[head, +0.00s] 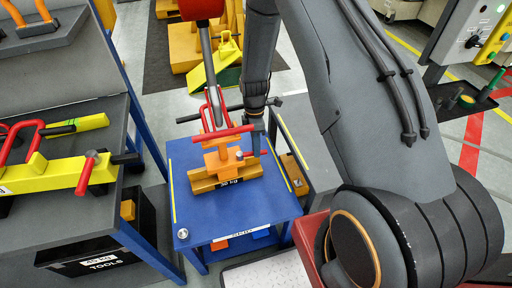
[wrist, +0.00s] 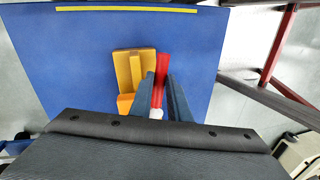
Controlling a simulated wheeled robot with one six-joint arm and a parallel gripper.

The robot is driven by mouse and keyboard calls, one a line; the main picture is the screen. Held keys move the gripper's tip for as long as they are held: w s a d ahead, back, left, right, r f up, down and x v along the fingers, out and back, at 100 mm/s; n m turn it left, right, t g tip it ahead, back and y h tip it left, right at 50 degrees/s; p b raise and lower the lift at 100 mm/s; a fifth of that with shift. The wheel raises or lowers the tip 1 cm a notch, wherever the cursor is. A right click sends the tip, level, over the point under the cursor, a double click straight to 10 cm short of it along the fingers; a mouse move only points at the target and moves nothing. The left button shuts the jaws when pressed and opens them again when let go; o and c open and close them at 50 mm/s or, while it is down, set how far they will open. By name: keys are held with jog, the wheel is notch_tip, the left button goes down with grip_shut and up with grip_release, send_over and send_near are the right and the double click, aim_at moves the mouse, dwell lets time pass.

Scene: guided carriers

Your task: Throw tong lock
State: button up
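The tong has red arms (head: 213,105) and hangs on a grey rod below a red body (head: 201,8). It stands over an orange block (head: 226,178) with a "30 kg" label, on a blue-topped stand (head: 190,218). A short red lever (head: 265,152) sticks out to the right of the block. My gripper (head: 256,150) points down at the lever. In the wrist view, the red lever (wrist: 163,75) lies between my two fingers (wrist: 163,88). The fingers stand apart with a small gap on the right; contact is unclear. The orange-yellow block (wrist: 133,75) is left of them.
A grey bench (head: 60,200) at left carries a yellow beam (head: 55,178) with red handles. Black bars cross behind the tong. A green-and-yellow ramp (head: 212,72) is at the back. A control panel (head: 470,40) stands at right. Free floor lies at back right.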

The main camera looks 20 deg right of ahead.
grip_shut()
